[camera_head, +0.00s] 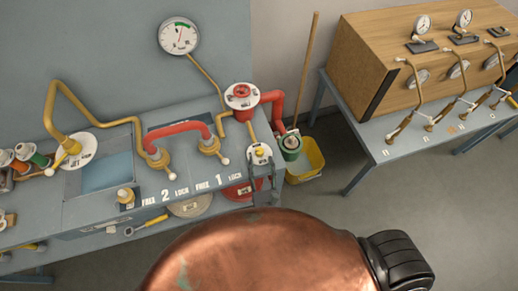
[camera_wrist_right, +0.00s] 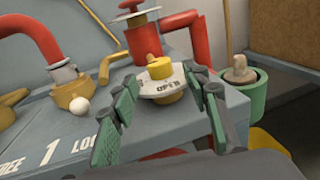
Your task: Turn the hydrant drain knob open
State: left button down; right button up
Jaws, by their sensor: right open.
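The yellow drain knob (camera_head: 260,153) sits on a small white round plate at the front right corner of the blue-grey bench. In the right wrist view the knob (camera_wrist_right: 160,68) stands in the middle of the plate (camera_wrist_right: 152,91), which is marked OPEN. My right gripper (camera_head: 264,178) is open at the near side of the plate. In the right wrist view its two green-padded fingers (camera_wrist_right: 161,82) stand left and right of the knob, with visible gaps. I cannot tell how far the fingertips are from it in depth. My left gripper is not in view.
A red valve post (camera_head: 242,97) stands behind the knob. A yellow bucket (camera_head: 308,160) stands on the floor at the right. A curved red pipe (camera_head: 180,130) is to the left.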

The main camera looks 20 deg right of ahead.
aim_at(260, 156)
jog(key=w, duration=0.4)
jog(key=shift+w+d, duration=0.15)
jog(key=shift+d, duration=0.15)
jog(key=shift+w+d+p, duration=0.1)
jog(key=shift+w+p, duration=0.25)
jog(key=shift+w, duration=0.3)
jog(key=shift+c, duration=1.1)
grip_shut()
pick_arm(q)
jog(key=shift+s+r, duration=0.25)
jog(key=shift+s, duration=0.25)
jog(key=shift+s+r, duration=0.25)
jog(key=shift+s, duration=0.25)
